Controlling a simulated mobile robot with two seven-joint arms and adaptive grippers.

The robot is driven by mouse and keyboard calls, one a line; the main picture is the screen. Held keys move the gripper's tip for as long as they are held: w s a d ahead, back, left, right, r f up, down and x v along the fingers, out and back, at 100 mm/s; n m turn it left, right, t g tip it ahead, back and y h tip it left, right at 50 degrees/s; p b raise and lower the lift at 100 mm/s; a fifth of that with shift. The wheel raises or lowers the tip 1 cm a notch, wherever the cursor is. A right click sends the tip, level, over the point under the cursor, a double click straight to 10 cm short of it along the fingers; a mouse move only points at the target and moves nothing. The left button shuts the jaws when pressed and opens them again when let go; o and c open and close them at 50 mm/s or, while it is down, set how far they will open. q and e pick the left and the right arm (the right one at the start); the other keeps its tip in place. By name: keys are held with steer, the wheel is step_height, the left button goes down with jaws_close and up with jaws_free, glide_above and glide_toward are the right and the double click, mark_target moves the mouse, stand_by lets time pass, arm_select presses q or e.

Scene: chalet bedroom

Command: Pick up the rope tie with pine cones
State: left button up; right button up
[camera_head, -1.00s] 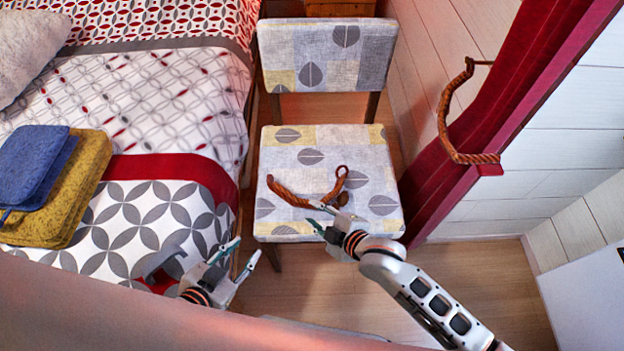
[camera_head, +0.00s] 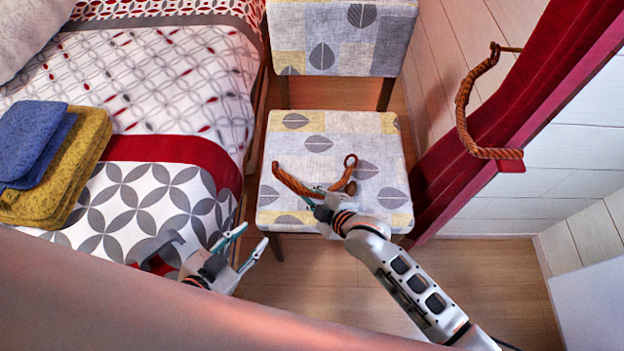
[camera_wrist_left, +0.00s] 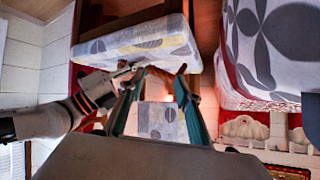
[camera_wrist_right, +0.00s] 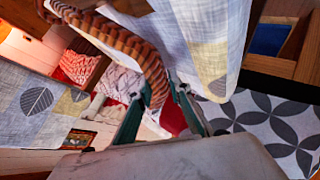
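A brown rope tie (camera_head: 293,181) lies curved on the chair seat (camera_head: 285,145), with a small loop at its right end. My right gripper (camera_head: 312,198) is at the rope's near side over the seat's front part. In the right wrist view the rope (camera_wrist_right: 130,42) runs down to the fingertips, between the parted fingers (camera_wrist_right: 158,93); a firm grip does not show. My left gripper (camera_head: 254,238) is open and empty, low between bed and chair; its parted fingers also show in the left wrist view (camera_wrist_left: 157,80).
A second rope tie (camera_head: 462,110) hangs around the red curtain (camera_head: 510,90) at the right. The bed (camera_head: 150,200) with blue and yellow folded towels (camera_head: 60,190) stands at the left. Wooden floor (camera_head: 330,285) is free in front of the chair.

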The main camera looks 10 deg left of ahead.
jaws_close()
arm_select(q)
steer(key=shift+s+f, duration=0.4)
steer(key=shift+s, duration=0.05)
arm_select(e)
steer(key=shift+r, duration=0.15)
